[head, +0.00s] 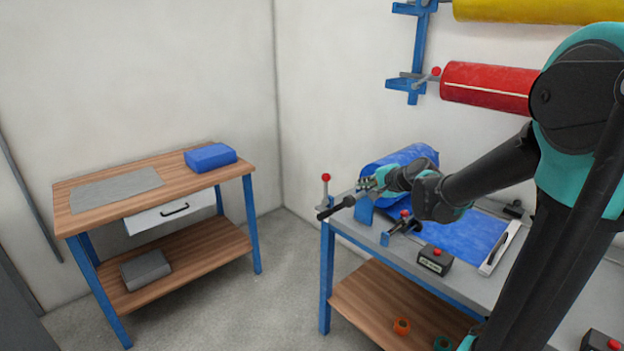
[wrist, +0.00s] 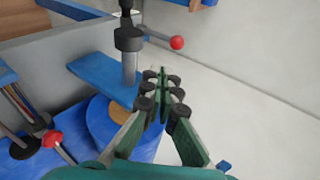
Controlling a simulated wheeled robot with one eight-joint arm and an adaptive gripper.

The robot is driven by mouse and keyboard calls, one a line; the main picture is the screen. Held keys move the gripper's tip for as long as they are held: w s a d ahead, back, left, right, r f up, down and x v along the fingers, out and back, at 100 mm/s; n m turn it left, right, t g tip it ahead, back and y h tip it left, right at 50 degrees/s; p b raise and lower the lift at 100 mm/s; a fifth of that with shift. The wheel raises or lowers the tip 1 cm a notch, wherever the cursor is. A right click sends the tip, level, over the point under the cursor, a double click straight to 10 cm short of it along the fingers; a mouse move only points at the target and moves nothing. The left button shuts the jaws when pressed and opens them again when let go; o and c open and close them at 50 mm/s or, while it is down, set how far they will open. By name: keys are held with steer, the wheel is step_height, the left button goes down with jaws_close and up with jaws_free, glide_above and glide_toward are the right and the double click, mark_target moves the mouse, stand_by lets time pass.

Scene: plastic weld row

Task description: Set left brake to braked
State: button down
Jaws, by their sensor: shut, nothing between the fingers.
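A red-ball lever (head: 325,178) stands upright at the left end of the bench in the head view; it looks like the left brake. A red ball (wrist: 177,43) on a thin rod, probably the same lever, is beyond my fingertips in the wrist view. My gripper (head: 368,183) is shut and empty, just right of this lever and apart from it, in front of the blue roll (head: 397,156). In the wrist view my fingers (wrist: 162,78) are together, near a grey shaft with a black collar (wrist: 129,40). A second red-ball lever (wrist: 52,139) is at lower left.
The bench (head: 465,290) holds blue sheet (head: 465,238), a black box with a red button (head: 435,259) and a pale bar (head: 501,248). A red roll (head: 488,86) hangs on the wall. A side table (head: 172,157) stands left, with clear floor between.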

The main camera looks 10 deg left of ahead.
mark_target(328, 178)
steer(key=shift+w+a+r, duration=0.2)
steer(key=shift+w+a, duration=0.1)
steer(key=shift+a, duration=0.2)
steer(key=shift+w+a+r, duration=0.2)
steer(key=shift+w+a, duration=0.05)
steer(key=shift+a, duration=0.2)
steer(key=x, duration=0.8)
steer(key=r+x, duration=0.1)
steer(key=x, duration=0.4)
steer(key=shift+w+a, duration=0.45)
steer(key=shift+w+a+r, duration=0.1)
steer(key=shift+w+a, duration=0.1)
steer(key=shift+a, duration=0.1)
